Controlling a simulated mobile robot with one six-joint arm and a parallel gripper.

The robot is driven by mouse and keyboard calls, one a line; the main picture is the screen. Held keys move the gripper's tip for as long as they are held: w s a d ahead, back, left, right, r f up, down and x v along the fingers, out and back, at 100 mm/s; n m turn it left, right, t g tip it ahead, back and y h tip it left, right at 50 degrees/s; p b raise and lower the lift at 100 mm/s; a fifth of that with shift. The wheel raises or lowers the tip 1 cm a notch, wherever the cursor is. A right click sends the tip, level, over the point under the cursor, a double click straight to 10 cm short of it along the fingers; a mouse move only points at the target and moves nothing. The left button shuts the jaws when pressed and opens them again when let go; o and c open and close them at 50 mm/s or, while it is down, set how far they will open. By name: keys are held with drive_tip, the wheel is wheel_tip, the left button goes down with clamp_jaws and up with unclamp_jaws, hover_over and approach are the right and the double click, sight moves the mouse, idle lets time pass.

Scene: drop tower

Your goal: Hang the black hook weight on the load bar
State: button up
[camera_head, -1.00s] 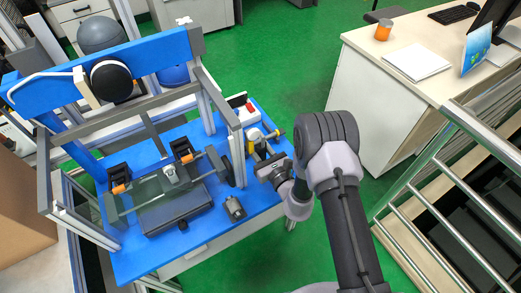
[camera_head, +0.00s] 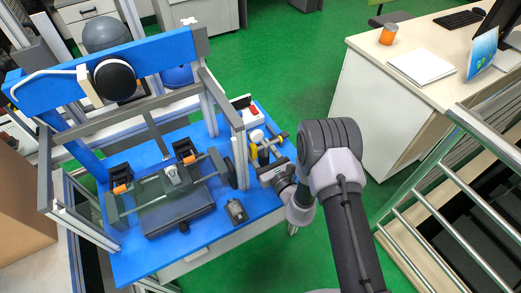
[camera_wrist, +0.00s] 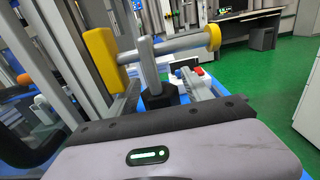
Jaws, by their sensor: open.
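The load bar appears to be the grey horizontal bar (camera_wrist: 185,42) with yellow end pieces in the wrist view; it also shows in the head view (camera_head: 272,142), small, at the right side of the blue table. The black weight (camera_wrist: 160,96) is a dark faceted body below the bar. My gripper (camera_head: 268,173) is open, beside the bar.
A grey frame (camera_head: 212,95) with a blue crossbeam (camera_head: 150,55) stands left of my gripper. A dark small block (camera_head: 236,211) lies near the table's front edge. A white and red box (camera_head: 252,113) sits behind the bar. Metal railing (camera_head: 420,170) stands right of my arm.

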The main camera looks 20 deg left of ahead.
drive_tip(key=p+v, duration=0.4)
drive_tip(key=v, duration=1.3)
drive_tip(key=s+a+r+n+g+y, duration=0.25)
drive_tip(key=r+n+g, duration=0.25)
drive_tip(key=r, duration=0.5)
drive_tip(key=s+a+r+n+g+y, duration=0.1)
drive_tip(key=a+r+n+g+y, duration=0.3)
drive_tip(key=r, duration=0.6)
drive_tip(key=s+d+r+n+g+h, duration=0.3)
drive_tip(key=s+r+n+g+h, duration=0.2)
drive_tip(key=s+r+n+g, duration=0.35)
drive_tip(key=s+d+n+t+h, duration=0.3)
drive_tip(key=s+d+n+h, duration=0.1)
drive_tip(key=s+d+h, duration=0.3)
drive_tip(key=w+d+r+t+h, duration=0.2)
drive_tip(key=d+t+h, duration=0.1)
drive_tip(key=d, duration=0.4)
drive_tip(key=w+d+r+t+h, duration=0.2)
drive_tip(key=d+r+t+h, duration=0.1)
drive_tip(key=d+t, duration=0.2)
drive_tip(key=shift+w+d+t, duration=0.2)
drive_tip(key=shift+d+t, duration=0.15)
drive_tip(key=shift+d, duration=0.55)
